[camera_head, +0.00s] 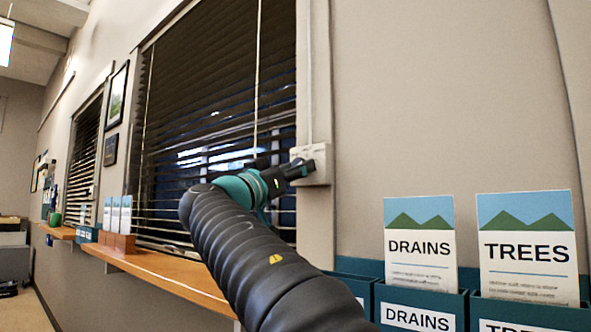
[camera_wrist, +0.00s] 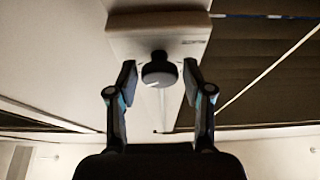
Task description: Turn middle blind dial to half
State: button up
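The dial (camera_wrist: 160,71) is a round black knob on a pale wall box (camera_wrist: 160,30), which also shows beside the window frame in the head view (camera_head: 322,155). My gripper (camera_wrist: 159,79) is open, with one finger on each side of the dial in the wrist view. A small gap shows between the dial and each finger. In the head view my gripper (camera_head: 303,168) is at the box and hides the dial there. I cannot read the dial's setting. The nearest blind (camera_head: 210,110) has dark slats, with some light showing between the lower ones.
A wooden ledge (camera_head: 165,273) runs under the windows, with a leaflet holder (camera_head: 119,242) on it. A second blind (camera_head: 85,145) hangs farther left. Teal leaflet racks (camera_head: 420,292) with DRAINS and TREES leaflets are at the lower right. The wall above them is clear.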

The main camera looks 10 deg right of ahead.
jog(key=c, duration=0.6)
jog(key=shift+c, duration=0.2)
jog(key=shift+n, duration=0.4)
jog(key=shift+s+d+r+n+t+y+p, duration=0.2)
jog(key=shift+n+t+y, duration=0.7)
jog(key=shift+n, duration=1.65)
jog(key=shift+w+a+f+n+t+y+p, duration=0.1)
jog(key=shift+n+t+y+p, duration=0.2)
jog(key=shift+n+y, duration=1.7)
jog(key=shift+s+d+r+n+t+y+p, duration=0.15)
jog(key=shift+n+t+y, duration=0.45)
jog(key=shift+n, duration=2.45)
jog(key=shift+a+f, duration=0.1)
